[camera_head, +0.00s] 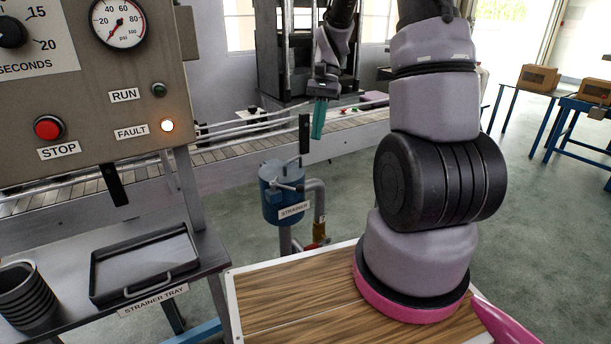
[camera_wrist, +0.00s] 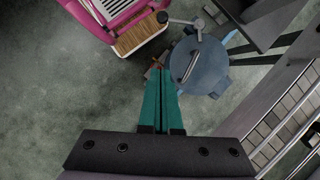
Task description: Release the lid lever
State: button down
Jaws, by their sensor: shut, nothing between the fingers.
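The blue strainer (camera_head: 283,197) stands on a post in the middle of the head view. A lever with an upright black grip (camera_head: 304,134) rises at its lid. I take this to be the lid lever. My gripper (camera_head: 317,136) hangs pointing down, just right of the black grip, with its teal fingers together and empty. A small gap shows between them in the picture; their depth apart is unclear. In the wrist view the fingers (camera_wrist: 161,73) end left of the round blue lid (camera_wrist: 211,70), which carries a bar handle.
The control panel (camera_head: 95,100) has a lit FAULT lamp (camera_head: 167,126). The strainer tray (camera_head: 145,265) lies on the bench at left beside a dark ribbed cup (camera_head: 24,293). A conveyor (camera_head: 235,138) runs behind the strainer. Pipes stand close at its right. Open floor lies further right.

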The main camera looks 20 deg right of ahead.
jog(key=shift+w+f, duration=0.1)
jog(key=shift+f, duration=0.6)
jog(key=s+a+f, duration=0.5)
jog(key=s+f, duration=0.1)
jog(key=f, duration=0.2)
jog(key=shift+s+a, duration=0.2)
